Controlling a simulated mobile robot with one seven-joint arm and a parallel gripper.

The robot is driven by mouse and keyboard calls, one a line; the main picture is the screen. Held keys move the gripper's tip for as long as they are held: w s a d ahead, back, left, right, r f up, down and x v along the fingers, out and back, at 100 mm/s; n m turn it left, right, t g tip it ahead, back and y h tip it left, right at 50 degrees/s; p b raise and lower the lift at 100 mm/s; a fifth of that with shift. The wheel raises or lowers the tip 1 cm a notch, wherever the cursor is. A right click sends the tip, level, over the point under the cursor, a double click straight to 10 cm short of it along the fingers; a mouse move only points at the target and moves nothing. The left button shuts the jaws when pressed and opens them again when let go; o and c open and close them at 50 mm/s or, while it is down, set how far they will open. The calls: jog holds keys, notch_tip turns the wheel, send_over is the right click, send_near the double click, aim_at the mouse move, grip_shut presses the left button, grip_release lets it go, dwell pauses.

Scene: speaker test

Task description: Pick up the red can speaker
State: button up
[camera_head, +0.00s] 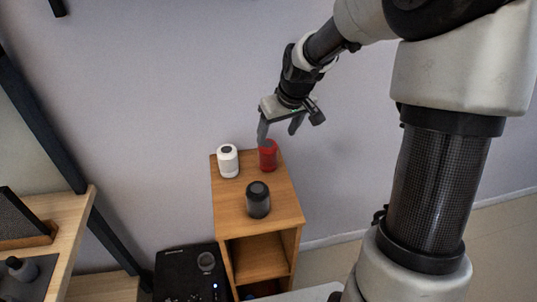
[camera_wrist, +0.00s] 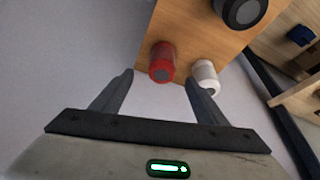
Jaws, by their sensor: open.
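The red can speaker (camera_head: 268,158) stands upright on top of a small wooden cabinet (camera_head: 285,201), at its back right near the wall. It also shows in the wrist view (camera_wrist: 162,63), with its dark top facing the camera, ahead of my fingertips and between their lines. My gripper (camera_head: 279,142) is open and empty, above and close to the red can in the head view. One finger overlaps the can's upper left there, and I cannot tell whether it touches. In the wrist view my gripper (camera_wrist: 158,76) has its two fingers spread wide apart.
A white can speaker (camera_head: 228,163) stands left of the red one; in the wrist view it (camera_wrist: 206,78) is near the right finger. A black can speaker (camera_head: 258,203) stands nearer the cabinet front. A black box (camera_head: 183,274) is on the floor side. The wall (camera_head: 150,100) is close behind.

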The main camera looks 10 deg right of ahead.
aim_at(272, 147)
jog(key=b+x, duration=0.1)
jog(key=x, duration=1)
jog(key=b+x, duration=0.1)
jog(key=x, duration=0.1)
jog(key=shift+a, duration=0.3)
jog(key=shift+r, duration=0.1)
jog(key=c, duration=1.3)
